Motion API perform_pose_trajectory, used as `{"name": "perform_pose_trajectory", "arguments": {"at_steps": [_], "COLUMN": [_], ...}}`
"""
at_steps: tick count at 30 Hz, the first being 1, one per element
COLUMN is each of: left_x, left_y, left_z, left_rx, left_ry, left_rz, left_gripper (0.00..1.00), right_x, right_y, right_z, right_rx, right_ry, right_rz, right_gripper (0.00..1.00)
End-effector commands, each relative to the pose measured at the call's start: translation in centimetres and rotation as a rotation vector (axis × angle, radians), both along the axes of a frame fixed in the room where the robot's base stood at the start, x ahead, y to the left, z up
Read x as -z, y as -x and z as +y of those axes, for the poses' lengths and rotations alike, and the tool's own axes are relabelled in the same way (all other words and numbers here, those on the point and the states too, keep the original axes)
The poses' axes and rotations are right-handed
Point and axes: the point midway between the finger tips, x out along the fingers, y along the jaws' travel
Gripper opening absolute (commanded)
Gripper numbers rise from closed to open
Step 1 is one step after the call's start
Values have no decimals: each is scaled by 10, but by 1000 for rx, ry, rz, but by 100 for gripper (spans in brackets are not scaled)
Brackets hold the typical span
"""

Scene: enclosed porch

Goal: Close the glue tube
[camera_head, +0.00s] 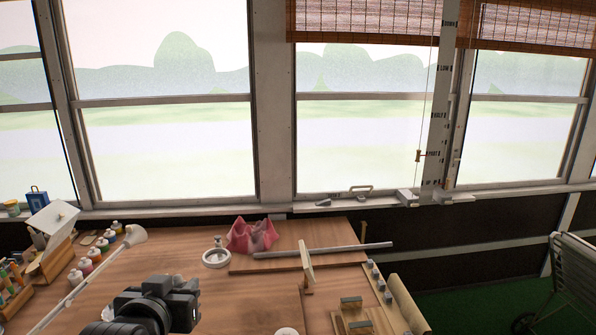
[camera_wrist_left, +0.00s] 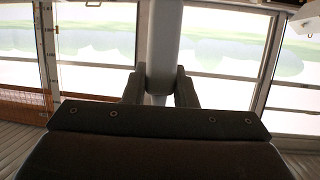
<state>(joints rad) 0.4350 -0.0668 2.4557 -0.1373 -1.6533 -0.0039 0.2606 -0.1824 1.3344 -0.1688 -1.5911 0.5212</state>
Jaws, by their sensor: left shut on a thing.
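My left gripper (camera_head: 190,290) is in the lower left of the head view, black and above the wooden table. In the left wrist view its two dark fingers (camera_wrist_left: 160,90) are closed on a smooth pale grey, tube-shaped thing (camera_wrist_left: 163,45). That thing stretches from between the fingers to the top edge of the picture. I cannot tell for certain that it is the glue tube, and no cap is clear on it. In the head view the held thing is hidden or too small to make out. My right gripper does not show.
The wooden table (camera_head: 200,285) carries a white ring (camera_head: 216,258), a pink cloth (camera_head: 251,235), a grey bar (camera_head: 335,250) and a wooden tray (camera_head: 318,318). Windows rise behind.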

Motion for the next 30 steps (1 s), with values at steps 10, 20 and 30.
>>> {"name": "perform_pose_trajectory", "arguments": {"at_steps": [10,20,30], "left_x": [78,102,101], "left_y": [0,0,0], "left_z": [0,0,0], "left_rx": [0,0,0], "left_ry": [1,1,1], "left_rz": [-1,-1,-1], "left_gripper": [0,0,0], "right_x": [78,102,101], "right_y": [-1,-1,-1], "right_z": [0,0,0], "right_rx": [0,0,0], "right_ry": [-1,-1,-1], "right_rz": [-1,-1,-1], "right_gripper": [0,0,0]}}
